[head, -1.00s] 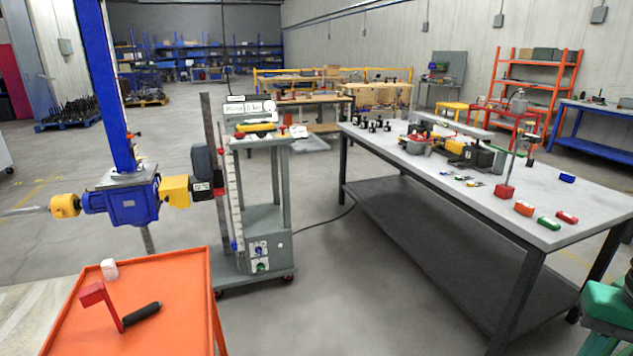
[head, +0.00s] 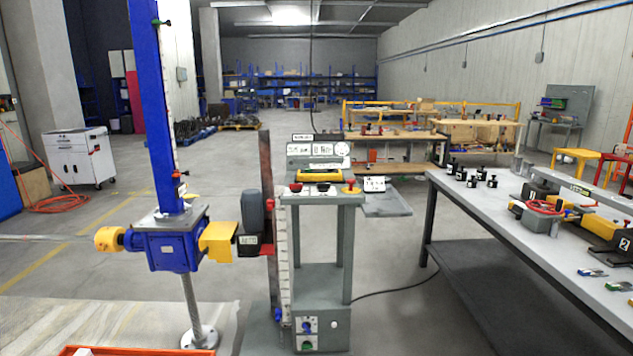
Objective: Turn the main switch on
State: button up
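A grey test stand (head: 344,240) stands at centre. Its lower grey box (head: 334,340) carries a blue round control (head: 307,326) and a green round control (head: 307,345) on white plates, with a small white round part (head: 334,324) to the right. The stand's top panel (head: 318,149) has a white display area. Below it are a red knob (head: 296,187), a dark knob (head: 322,188) and a red-and-yellow button (head: 350,188). I cannot tell which control is the main switch, nor any switch position. My gripper is not in view.
A blue screw jack (head: 165,246) with a yellow coupling (head: 217,241) stands left of the stand. An orange tray edge (head: 66,351) shows at bottom left. A grey workbench (head: 500,225) is at right. Floor between stand and bench is clear except for a black cable (head: 395,289).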

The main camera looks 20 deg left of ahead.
aim_at(295, 188)
jog(key=u, duration=0.25)
jog(key=i, duration=1.2)
jog(key=u, duration=1.15)
jog(key=i, duration=1)
jog(key=u, duration=0.65)
